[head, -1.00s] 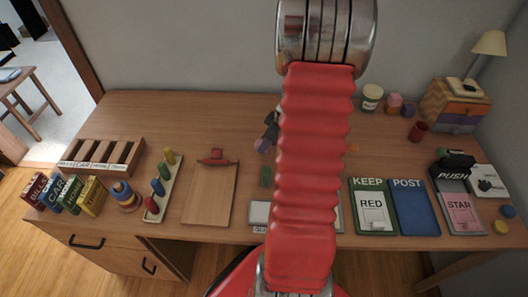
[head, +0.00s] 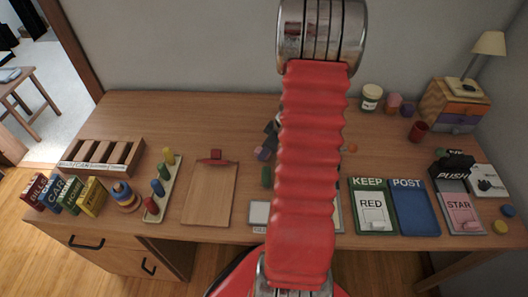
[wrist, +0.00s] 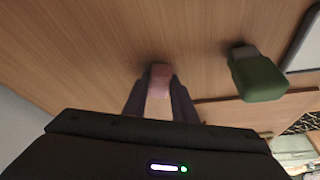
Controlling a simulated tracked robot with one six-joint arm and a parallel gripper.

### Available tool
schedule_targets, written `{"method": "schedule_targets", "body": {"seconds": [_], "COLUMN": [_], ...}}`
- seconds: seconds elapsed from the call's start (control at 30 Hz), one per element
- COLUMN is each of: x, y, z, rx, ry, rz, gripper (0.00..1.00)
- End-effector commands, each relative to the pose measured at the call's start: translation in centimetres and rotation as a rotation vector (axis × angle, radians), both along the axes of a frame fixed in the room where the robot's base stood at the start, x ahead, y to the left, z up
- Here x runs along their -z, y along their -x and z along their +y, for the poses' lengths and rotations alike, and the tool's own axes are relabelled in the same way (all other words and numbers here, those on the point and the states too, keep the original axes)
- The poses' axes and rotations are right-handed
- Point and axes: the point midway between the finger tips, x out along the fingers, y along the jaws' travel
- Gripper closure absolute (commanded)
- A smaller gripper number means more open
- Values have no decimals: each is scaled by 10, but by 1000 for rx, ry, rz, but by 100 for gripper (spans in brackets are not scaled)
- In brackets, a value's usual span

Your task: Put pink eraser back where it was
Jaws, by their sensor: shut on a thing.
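The pink eraser (wrist: 160,78) is held between the two dark fingers of my gripper (wrist: 157,92) in the wrist view. Its far end sticks out past the fingertips, close to the wooden desk top; I cannot tell whether it touches. In the head view the eraser (head: 263,153) shows as a small pinkish-purple block at the tip of my dark gripper (head: 267,146), left of my red arm. A green block with a grey end (wrist: 257,75) lies to the right of the gripper in the wrist view. In the head view this green block (head: 267,176) is just in front of the eraser.
A wooden clipboard (head: 209,195) lies to the left. KEEP (head: 367,183) and POST (head: 408,184) trays are to the right, with a RED card in KEEP. A peg board (head: 165,190) and small boxes stand far left. My arm hides the desk's middle.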

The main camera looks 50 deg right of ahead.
Motion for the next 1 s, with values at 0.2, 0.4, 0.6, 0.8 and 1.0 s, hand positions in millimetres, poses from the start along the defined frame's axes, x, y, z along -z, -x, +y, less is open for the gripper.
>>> {"method": "schedule_targets", "body": {"seconds": [0.2,0.4,0.6,0.8,1.0], "x": [1,1,-1,-12,-36], "y": [0,0,0,4,13], "z": [0,0,0,-2,-4], "rx": [0,0,0,0,0], "ry": [0,0,0,2,2], "rz": [0,0,0,-2,-2], "gripper": [64,57,57,57,57]}}
